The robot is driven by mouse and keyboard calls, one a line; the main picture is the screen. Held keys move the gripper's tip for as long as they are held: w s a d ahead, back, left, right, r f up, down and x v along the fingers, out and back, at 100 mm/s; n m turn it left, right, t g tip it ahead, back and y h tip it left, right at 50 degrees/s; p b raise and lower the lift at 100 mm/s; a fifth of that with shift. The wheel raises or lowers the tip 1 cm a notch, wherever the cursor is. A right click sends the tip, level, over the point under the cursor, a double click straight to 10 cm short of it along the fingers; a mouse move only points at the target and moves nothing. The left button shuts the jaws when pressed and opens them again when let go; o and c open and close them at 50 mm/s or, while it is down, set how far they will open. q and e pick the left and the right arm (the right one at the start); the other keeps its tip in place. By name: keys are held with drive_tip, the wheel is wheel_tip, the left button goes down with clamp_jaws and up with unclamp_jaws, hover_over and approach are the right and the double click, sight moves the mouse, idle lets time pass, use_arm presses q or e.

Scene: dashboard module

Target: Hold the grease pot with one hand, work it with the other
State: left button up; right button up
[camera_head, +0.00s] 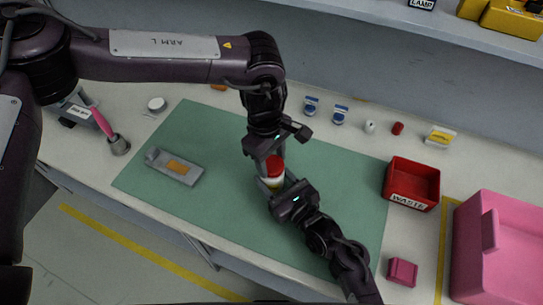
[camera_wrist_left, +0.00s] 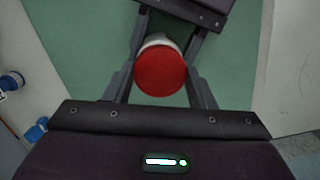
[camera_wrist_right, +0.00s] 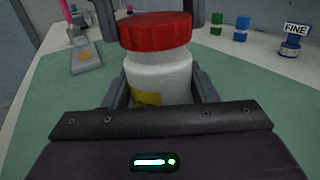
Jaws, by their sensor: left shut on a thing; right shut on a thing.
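The grease pot is a white jar (camera_wrist_right: 160,75) with a red lid (camera_wrist_right: 155,32) and a yellow label patch. It stands upright over the green mat in the head view, where its red lid (camera_head: 274,167) shows between my two grippers. My left gripper (camera_head: 270,160) comes from above and is shut on the lid, with a finger on each side of the lid in the left wrist view (camera_wrist_left: 160,72). My right gripper (camera_head: 272,188) comes from the lower right and is shut around the white body below the lid. The pot's underside is hidden.
A grey part with an orange patch (camera_head: 174,168) lies on the mat's left. A red WASTE bin (camera_head: 424,166) and a small pink box (camera_head: 402,272) stand right. A pink-handled brush (camera_head: 106,127) stands left. Several small items line the back. The mat's front left is clear.

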use_arm(q)
drive_tip(key=shift+f, duration=0.2)
drive_tip(key=m, duration=0.6)
drive_tip(key=shift+d+m+g+y, duration=0.1)
drive_tip(key=shift+m+g+y, duration=0.2)
drive_tip(key=shift+m, duration=0.1)
drive_tip(key=o, duration=0.9)
drive_tip(key=shift+o, duration=0.2)
